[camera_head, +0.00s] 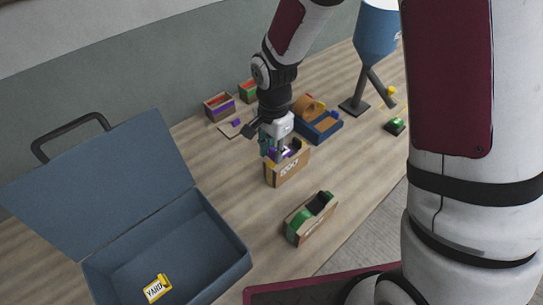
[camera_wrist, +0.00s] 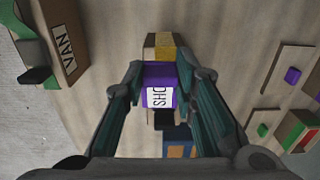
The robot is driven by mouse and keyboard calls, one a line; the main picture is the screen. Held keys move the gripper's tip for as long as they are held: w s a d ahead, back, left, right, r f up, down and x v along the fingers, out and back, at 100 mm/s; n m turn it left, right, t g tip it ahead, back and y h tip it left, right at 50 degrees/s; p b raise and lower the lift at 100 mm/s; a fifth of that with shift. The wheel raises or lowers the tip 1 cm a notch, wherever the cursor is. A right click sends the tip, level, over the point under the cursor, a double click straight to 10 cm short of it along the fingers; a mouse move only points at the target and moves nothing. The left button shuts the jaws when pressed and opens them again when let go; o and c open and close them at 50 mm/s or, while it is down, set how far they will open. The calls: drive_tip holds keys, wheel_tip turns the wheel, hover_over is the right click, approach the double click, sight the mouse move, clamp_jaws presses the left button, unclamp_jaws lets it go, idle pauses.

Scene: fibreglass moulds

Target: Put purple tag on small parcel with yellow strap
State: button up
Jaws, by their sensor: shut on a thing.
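My gripper (camera_head: 279,150) is shut on a purple tag (camera_wrist: 159,84) with a white label reading "SHO", between both fingers in the wrist view. In the head view it is low over a brown open-topped parcel (camera_head: 289,170) with a printed label, near the middle of the bench. Yellow shows on that parcel beside the fingers, and also just beyond the tag in the wrist view (camera_wrist: 164,42). The fingers hide much of the parcel's top. I cannot tell whether the tag touches the parcel.
A green-strapped parcel (camera_head: 301,229) stands nearer me. An open blue case (camera_head: 226,247) holds a yellow tag (camera_head: 157,288). Behind are two more parcels (camera_head: 219,107) (camera_head: 247,91), a blue tray (camera_head: 321,130) and a blue stand (camera_head: 376,38). Bare bench lies left of the gripper.

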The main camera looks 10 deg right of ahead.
sight(271, 156)
drive_tip(key=shift+w+a, duration=0.15)
drive_tip(key=shift+w, duration=0.1)
drive_tip(key=shift+f+p, duration=0.35)
drive_tip(key=shift+f, duration=1.45)
drive_tip(key=shift+f, duration=0.1)
drive_tip(key=o, duration=0.8)
